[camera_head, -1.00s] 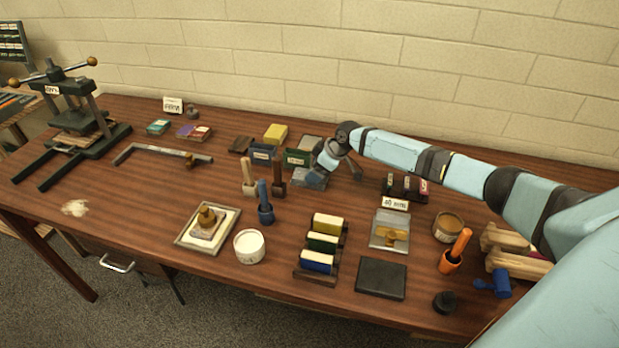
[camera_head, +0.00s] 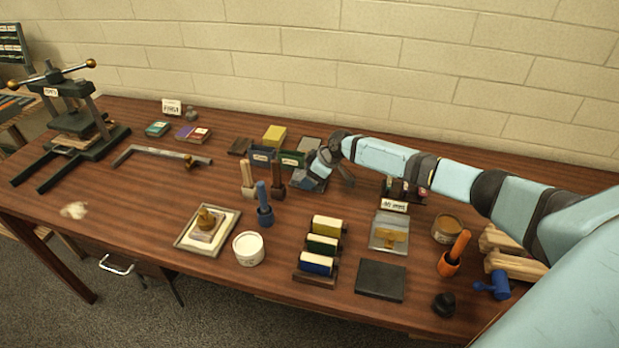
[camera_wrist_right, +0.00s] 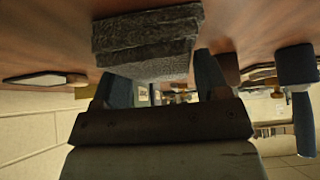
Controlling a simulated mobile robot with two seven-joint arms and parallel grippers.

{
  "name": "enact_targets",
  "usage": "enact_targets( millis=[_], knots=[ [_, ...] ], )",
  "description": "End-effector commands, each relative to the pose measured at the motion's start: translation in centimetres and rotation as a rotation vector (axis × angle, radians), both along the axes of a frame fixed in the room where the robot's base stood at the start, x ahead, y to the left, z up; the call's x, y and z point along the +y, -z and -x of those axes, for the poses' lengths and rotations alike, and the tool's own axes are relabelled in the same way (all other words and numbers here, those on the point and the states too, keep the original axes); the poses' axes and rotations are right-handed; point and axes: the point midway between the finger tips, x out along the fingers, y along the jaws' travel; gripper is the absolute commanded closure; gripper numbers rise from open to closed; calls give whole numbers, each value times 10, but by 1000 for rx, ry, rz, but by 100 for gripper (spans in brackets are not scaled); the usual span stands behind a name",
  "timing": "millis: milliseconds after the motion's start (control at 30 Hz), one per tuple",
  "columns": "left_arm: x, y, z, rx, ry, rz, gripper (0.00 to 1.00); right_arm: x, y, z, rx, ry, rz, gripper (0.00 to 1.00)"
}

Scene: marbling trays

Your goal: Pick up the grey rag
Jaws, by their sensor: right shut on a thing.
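The grey rag (camera_wrist_right: 148,45) is a folded, rough-textured block in the right wrist view, lying across my right gripper's fingers (camera_wrist_right: 155,82). The gripper is shut on it. In the head view my right gripper (camera_head: 317,172) reaches in from the right to the back middle of the table. The rag (camera_head: 309,184) shows there only as a small grey-blue patch, partly hidden by the gripper. I cannot tell whether it is clear of the table. My left gripper is not in view.
Green and navy boxes (camera_head: 292,160) stand close left of the right gripper. Wooden-handled tools (camera_head: 248,180) stand in front-left. A small labelled rack (camera_head: 404,190) is to the right. The wall lies behind. Bare tabletop is free at the left middle.

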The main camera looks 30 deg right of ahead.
Motion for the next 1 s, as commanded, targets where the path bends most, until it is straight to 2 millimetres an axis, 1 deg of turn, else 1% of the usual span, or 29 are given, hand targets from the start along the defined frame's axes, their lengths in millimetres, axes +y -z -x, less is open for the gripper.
enact_targets(
  millis=[167,267,467,700,800,900,1000],
  knots=[
    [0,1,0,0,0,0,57,0,-16,-1,-3,-1,0,66],
    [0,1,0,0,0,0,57,-1,-31,0,-4,-1,2,66],
    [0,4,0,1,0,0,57,-1,-73,-1,-4,-1,2,66],
    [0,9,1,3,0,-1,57,0,-138,-1,-7,-1,1,66],
    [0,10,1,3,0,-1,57,0,-160,-1,-4,-1,1,66],
    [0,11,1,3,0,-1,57,0,-178,-1,-4,0,1,66],
    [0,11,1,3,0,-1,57,0,-189,-1,-3,0,0,66]
  ],
)
